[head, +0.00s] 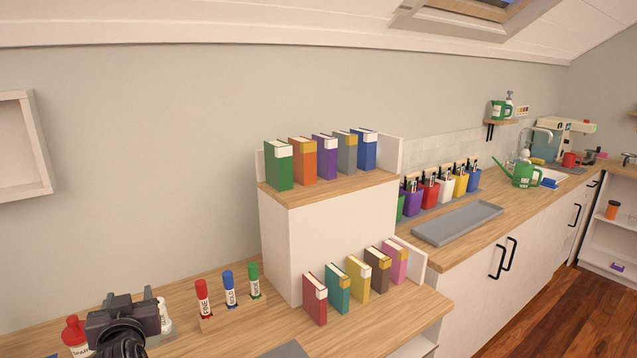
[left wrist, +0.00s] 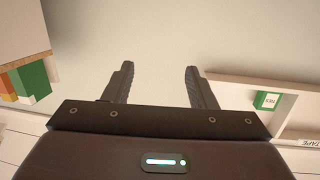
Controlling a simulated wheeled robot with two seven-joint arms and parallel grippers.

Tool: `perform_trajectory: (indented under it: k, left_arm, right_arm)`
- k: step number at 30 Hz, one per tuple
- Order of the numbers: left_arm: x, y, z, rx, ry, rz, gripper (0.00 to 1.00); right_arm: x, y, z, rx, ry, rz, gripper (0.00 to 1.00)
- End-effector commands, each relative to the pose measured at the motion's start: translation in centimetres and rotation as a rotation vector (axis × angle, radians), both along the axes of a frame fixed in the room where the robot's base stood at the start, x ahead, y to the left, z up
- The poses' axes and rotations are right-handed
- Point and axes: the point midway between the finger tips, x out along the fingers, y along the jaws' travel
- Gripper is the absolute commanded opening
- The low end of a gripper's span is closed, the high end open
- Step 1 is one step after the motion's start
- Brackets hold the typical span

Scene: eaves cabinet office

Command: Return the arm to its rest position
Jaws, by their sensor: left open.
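My left gripper (head: 124,312) shows at the lower left of the head view, over the left part of the wooden counter. In the left wrist view its two fingers (left wrist: 158,72) stand apart with nothing between them, facing a plain pale surface. My right gripper is in neither view.
A red bottle (head: 75,334) stands close to my left gripper, partly hidden. Right of it are red, blue and green markers in a wooden holder (head: 234,313). Books stand on the white cabinet (head: 328,230) and below it. A grey tray (head: 458,222) lies farther right. The wall area above the gripper is clear.

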Motion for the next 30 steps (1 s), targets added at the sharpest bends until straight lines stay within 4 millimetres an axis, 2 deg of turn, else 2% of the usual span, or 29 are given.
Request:
perform_trajectory:
  k: [7,11,15,18,24,30]
  left_arm:
    - [-1.8,-5.3,-5.1,-0.059,0.196,-0.175,0.51]
    - [-4.1,-9.0,-8.6,-0.1,0.348,-0.283,0.51]
    - [-8.3,-13.2,-12.8,-0.146,0.555,-0.399,0.51]
    - [-11.7,-15.6,-15.0,-0.171,0.694,-0.461,0.51]
    - [-17.7,-18.7,-17.8,-0.2,0.92,-0.538,0.51]
    - [-23.3,-20.6,-19.3,-0.211,1.113,-0.587,0.51]
  right_arm:
    - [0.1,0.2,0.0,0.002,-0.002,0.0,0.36]
    - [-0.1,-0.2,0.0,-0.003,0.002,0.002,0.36]
    - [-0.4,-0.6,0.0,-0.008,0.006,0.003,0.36]
    - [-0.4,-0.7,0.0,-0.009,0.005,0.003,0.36]
    - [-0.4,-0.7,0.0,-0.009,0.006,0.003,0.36]
    - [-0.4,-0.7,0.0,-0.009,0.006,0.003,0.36]
